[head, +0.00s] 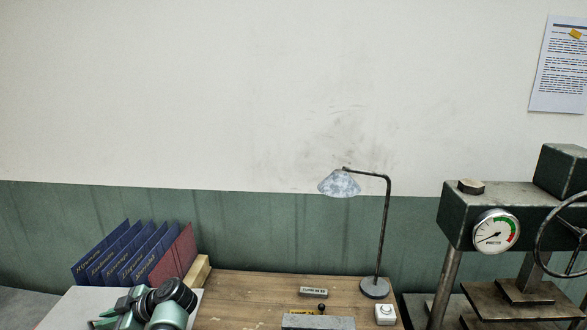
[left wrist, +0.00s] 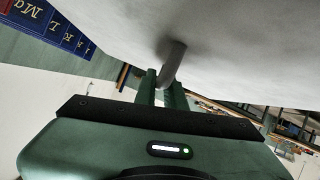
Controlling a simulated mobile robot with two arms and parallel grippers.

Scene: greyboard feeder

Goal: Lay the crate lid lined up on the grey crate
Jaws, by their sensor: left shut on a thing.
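The crate lid (left wrist: 220,45) fills the upper part of the left wrist view as a broad pale grey plate, its outer edges partly cut off. A grey post-like handle (left wrist: 174,62) stands out from it. My left gripper (left wrist: 165,85) is shut on this handle. In the head view my left gripper (head: 125,305) is a green shape low at the left, over a pale flat surface; its fingertips are not clear there. I cannot make out the grey crate in either view. My right gripper is not in view.
Blue binders (head: 120,252) and a red one (head: 174,256) stand at the back left, beside a wooden block (head: 200,273). A lamp (head: 375,288) and white box (head: 386,314) stand on the wooden table (head: 240,295). A gauge press (head: 470,220) is right.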

